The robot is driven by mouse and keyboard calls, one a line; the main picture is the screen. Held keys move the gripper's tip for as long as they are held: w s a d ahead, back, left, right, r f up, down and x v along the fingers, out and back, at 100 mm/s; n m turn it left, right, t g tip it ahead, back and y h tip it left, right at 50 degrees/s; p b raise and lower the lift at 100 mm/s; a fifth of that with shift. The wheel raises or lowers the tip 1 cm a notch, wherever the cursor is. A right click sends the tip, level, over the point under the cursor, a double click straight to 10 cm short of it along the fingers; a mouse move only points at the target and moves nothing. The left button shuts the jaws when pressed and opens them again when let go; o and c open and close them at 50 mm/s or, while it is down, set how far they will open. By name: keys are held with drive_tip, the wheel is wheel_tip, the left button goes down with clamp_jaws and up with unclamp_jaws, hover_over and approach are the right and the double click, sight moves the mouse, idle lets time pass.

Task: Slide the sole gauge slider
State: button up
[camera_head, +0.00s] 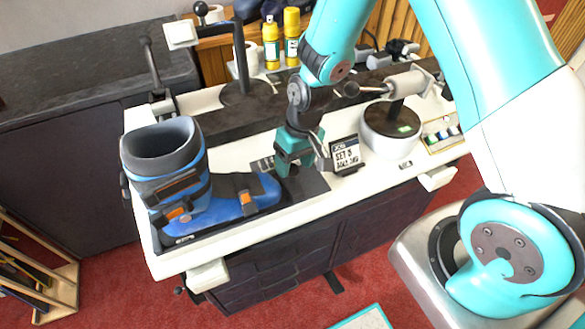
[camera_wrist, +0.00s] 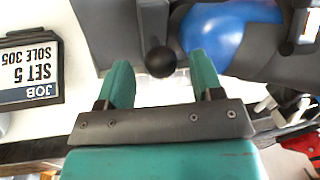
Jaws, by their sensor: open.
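A blue and dark grey ski boot (camera_head: 230,194) rests on the dark gauge plate (camera_head: 313,185) on the white bench top. Its blue toe (camera_wrist: 228,34) shows at the upper right of the wrist view. A grey slider (camera_wrist: 153,22) with a round black knob (camera_wrist: 160,62) lies just left of the toe in that view. My gripper (camera_head: 293,172) is low over the plate at the boot's toe. In the wrist view its teal fingers (camera_wrist: 159,65) are open, with the knob between their tips in the picture. I see no contact with the knob. My gripper hides the knob in the head view.
A job card (camera_head: 346,155) reading "SET 5" and "SOLE 305" (camera_wrist: 30,70) stands close beside my gripper. A round dark-topped stand (camera_head: 391,143) is farther right. Yellow bottles (camera_head: 271,42) and a post with a white head (camera_head: 181,34) stand at the back.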

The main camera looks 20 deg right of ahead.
drive_tip(key=shift+a+f, duration=0.15)
drive_tip(key=shift+f, duration=0.5)
drive_tip(key=shift+a+f, duration=0.15)
drive_tip(key=shift+f, duration=0.5)
